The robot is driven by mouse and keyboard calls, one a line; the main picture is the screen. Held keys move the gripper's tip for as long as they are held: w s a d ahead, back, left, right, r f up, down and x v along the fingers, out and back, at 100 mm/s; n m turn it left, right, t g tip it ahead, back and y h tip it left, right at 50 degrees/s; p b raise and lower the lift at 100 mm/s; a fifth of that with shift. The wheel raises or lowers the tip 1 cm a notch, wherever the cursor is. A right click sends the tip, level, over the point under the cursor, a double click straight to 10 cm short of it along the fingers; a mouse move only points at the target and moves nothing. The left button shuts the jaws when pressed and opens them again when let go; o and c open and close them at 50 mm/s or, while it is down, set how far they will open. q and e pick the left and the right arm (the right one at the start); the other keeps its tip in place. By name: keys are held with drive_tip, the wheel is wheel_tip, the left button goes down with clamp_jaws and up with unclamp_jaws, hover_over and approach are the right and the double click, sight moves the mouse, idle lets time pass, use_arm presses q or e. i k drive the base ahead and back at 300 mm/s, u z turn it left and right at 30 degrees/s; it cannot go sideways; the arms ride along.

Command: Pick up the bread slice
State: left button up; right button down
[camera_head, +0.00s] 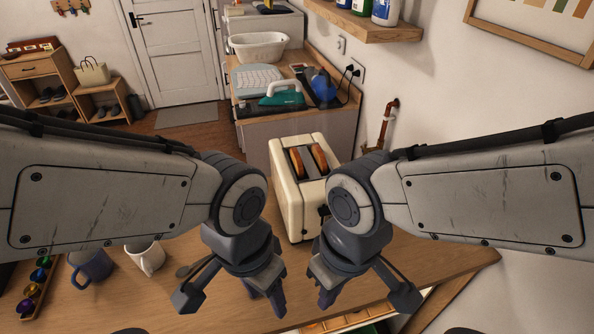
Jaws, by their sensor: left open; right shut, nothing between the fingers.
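Two browned bread slices stand in the slots of a cream toaster (289,206) on the wooden table. One is the left bread slice (297,163) and the other is the right bread slice (319,158); their tops show and their lower parts are hidden in the slots. My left gripper (268,298) is open and empty, pointing down in front of the toaster on its left. My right gripper (328,293) is shut and empty, pointing down in front of the toaster on its right. Both are apart from the bread. My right wrist hides part of the toaster's right side.
A white mug (146,258), a dark blue mug (88,268) and a tray of colored capsules (36,289) are at the table's left. Behind the toaster, a counter holds a green iron (282,95) and a white basin (258,46). The table's right part (450,262) looks clear.

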sight(295, 158)
drive_tip(key=k, duration=1)
drive_tip(key=z, duration=1.1)
drive_tip(key=i, duration=0.75)
drive_tip(key=u, duration=0.55)
drive_tip(key=i, duration=0.75)
drive_tip(key=u, duration=0.65)
